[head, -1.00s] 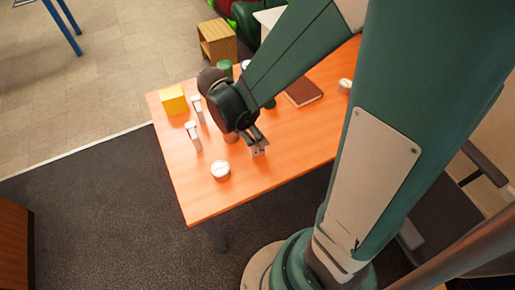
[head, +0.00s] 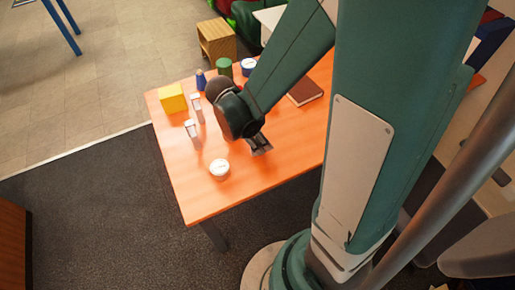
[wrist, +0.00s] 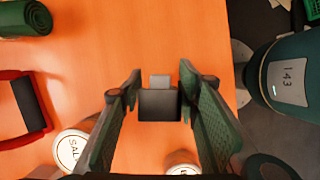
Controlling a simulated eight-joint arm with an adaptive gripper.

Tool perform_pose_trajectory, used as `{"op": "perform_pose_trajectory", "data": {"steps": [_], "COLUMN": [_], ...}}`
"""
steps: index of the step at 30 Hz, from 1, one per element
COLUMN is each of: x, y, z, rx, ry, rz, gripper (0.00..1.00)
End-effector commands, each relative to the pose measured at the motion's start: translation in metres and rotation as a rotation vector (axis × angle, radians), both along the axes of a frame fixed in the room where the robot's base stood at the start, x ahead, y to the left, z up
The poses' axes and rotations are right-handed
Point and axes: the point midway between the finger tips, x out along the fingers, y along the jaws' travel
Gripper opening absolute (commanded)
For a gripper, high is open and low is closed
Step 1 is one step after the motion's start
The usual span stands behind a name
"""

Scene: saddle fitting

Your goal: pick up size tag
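A small dark grey block with a lighter grey tab at its far side, which I take to be the size tag (wrist: 159,104), shows between my fingertips in the wrist view. My gripper (wrist: 159,92) has its fingers spread, one on each side of this block. The gaps are very narrow, and I cannot tell whether the fingers touch it. In the head view my gripper (head: 260,145) is low over the orange table, behind the white round tin; my wrist hides much of the block there.
The white round tin (head: 219,169) stands near the front table edge (head: 210,219). Two white upright pieces (head: 192,133), a yellow block (head: 172,99), a blue item (head: 200,80), a green roll (head: 224,67) and a brown book (head: 305,93) are around. The front right tabletop is clear.

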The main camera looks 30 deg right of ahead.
Motion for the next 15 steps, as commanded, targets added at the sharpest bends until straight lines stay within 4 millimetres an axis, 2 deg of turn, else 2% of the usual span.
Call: {"op": "perform_pose_trajectory", "data": {"steps": [1, 6, 15], "x": [0.0, -0.002, -0.002], "y": [-0.002, -0.008, -0.01], "z": [-0.009, -0.022, -0.026], "rx": [0.0, 0.0, 0.0], "ry": [0.0, 0.0, 0.0], "rz": [-0.001, -0.001, 0.0], "gripper": [0.33, 0.33, 0.33]}}
